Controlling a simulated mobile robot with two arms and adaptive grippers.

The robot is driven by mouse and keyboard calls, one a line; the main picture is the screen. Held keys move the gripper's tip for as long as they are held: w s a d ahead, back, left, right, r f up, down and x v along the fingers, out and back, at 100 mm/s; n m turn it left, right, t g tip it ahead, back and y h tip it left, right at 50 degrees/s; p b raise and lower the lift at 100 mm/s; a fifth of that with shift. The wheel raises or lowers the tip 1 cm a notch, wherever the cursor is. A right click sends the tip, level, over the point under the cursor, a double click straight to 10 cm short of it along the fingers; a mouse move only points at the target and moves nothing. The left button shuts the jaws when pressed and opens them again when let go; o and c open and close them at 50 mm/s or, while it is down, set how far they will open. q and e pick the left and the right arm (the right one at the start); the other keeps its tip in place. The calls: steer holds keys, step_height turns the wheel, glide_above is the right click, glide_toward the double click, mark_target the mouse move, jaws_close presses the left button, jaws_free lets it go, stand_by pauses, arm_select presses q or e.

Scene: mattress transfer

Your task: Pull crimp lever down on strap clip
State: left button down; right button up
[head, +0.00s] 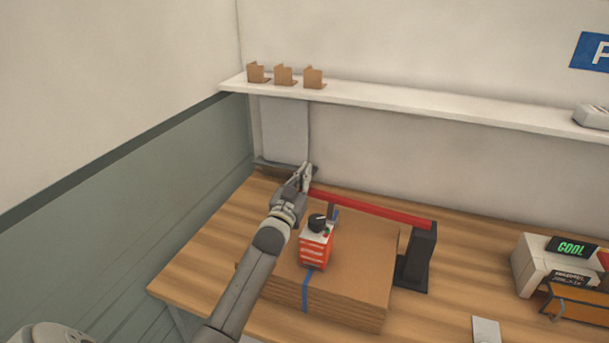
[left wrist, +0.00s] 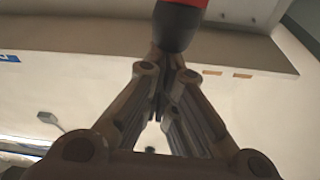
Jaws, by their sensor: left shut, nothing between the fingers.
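The crimp lever is a long red bar (head: 370,207) in the head view, joined at its right end to a dark upright stand (head: 418,255). The bar runs left across the back of a cardboard stack (head: 365,265) with a blue strap (head: 307,290) around it. My left gripper (head: 305,176) is shut and empty at the bar's left end. In the left wrist view the lever's black grip (left wrist: 178,25) shows right at the shut fingertips (left wrist: 160,58); I cannot tell whether they touch. No strap clip can be made out. My right gripper is not in view.
A red box with a black knob (head: 315,248) stands on the cardboard. A white shelf (head: 400,103) with small cardboard pieces (head: 284,76) runs above. The table's left part (head: 200,265) is clear.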

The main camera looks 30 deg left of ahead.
arm_select(q)
steer(key=shift+f, duration=0.1)
steer(key=f+b, duration=0.1)
steer(key=f+n, duration=0.1)
steer(key=f+b, duration=0.1)
steer(key=shift+s+a+f+n+b, duration=0.2)
steer(key=shift+a+f+n+b, duration=0.1)
steer(key=shift+f+b, duration=0.05)
steer(key=shift+f, duration=0.1)
steer(key=r+p, duration=0.1)
steer(key=r, duration=0.1)
steer(key=r+p, duration=0.2)
steer(key=r, duration=0.1)
steer(key=shift+w+r+p, duration=0.3)
steer(key=shift+w+r, duration=0.05)
steer(key=b+v, duration=0.3)
steer(key=v, duration=0.7)
steer(key=shift+f+b, duration=0.2)
steer(key=shift+b, duration=0.1)
